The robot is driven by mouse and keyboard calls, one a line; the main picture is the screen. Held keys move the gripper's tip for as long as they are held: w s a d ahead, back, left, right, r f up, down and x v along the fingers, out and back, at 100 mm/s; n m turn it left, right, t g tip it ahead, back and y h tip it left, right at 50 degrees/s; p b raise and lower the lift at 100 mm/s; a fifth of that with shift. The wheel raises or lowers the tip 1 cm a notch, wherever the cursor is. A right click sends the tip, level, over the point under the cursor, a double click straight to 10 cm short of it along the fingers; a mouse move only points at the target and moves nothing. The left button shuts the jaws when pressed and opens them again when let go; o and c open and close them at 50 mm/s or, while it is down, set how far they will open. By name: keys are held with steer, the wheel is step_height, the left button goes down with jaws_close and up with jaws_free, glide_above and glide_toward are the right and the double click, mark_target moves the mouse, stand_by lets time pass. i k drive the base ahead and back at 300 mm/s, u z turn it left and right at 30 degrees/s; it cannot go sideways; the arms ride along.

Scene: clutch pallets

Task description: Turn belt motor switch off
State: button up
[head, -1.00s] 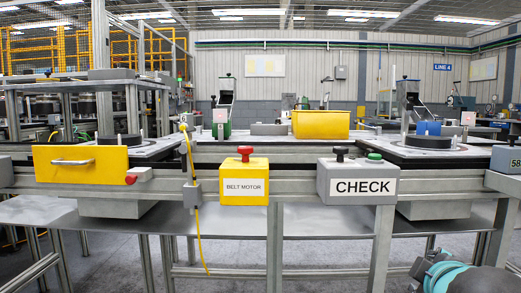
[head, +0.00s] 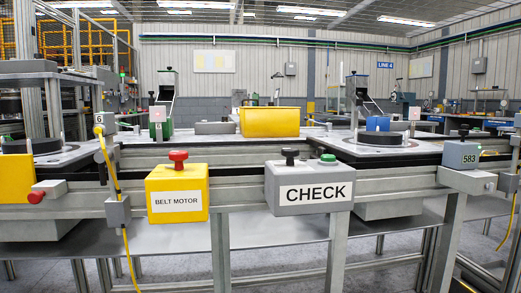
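The belt motor switch is a yellow box (head: 177,192) labelled BELT MOTOR, mounted on the front rail of the line, left of centre in the head view. A red mushroom-shaped knob (head: 178,159) stands upright on a dark stem on its top. Nothing touches the knob or the box. Whether the switch is on or off cannot be told from its look. My gripper is not in view.
A grey CHECK box (head: 310,187) with black and green buttons sits just right of the switch. A yellow bin (head: 270,122) stands behind. A grey 583 box (head: 459,154) is at right.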

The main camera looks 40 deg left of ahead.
mark_target(177, 156)
steer(key=z, duration=0.25)
steer(key=k, duration=0.9)
steer(key=u, duration=1.25)
